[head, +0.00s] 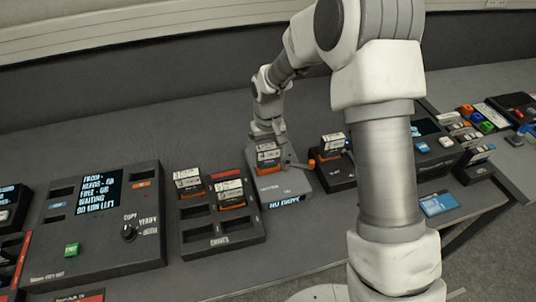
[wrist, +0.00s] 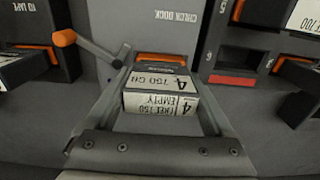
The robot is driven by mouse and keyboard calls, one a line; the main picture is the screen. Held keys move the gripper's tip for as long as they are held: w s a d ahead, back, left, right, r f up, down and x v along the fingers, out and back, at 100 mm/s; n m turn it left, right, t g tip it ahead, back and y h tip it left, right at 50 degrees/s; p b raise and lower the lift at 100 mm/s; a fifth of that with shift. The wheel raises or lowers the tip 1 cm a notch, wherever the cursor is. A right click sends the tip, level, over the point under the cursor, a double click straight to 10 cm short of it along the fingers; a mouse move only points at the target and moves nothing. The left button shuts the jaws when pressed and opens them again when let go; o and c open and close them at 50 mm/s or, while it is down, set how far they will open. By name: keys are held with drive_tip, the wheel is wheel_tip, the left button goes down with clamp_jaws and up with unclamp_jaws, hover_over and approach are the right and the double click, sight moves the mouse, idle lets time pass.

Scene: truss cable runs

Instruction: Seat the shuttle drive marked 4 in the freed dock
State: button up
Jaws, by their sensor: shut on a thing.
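The shuttle drive marked 4 (wrist: 160,82) is a dark block with an orange end and white labels reading 4, 750 GB and EMPTY. It stands at the grey check dock (wrist: 125,15), which shows in the head view as a light grey box (head: 287,190) with a lit display. My gripper (wrist: 158,62) has its fingers on both sides of the drive and is shut on it. In the head view my gripper (head: 267,139) is above the dock, with the drive (head: 268,155) below it. I cannot tell how deep the drive sits in the dock.
A slotted tray (head: 215,240) left of the dock holds two drives and has empty slots. A black dock (head: 338,176) close on the right holds another drive; a lever with an orange knob (wrist: 65,38) stands beside my gripper. A console (head: 95,230) is farther left.

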sight(268, 146)
drive_tip(key=shift+f+b, duration=0.4)
drive_tip(key=shift+f, duration=0.2)
drive_tip(key=o, duration=1.5)
drive_tip(key=shift+r+p, duration=2.5)
drive_tip(key=shift+r, duration=1.25)
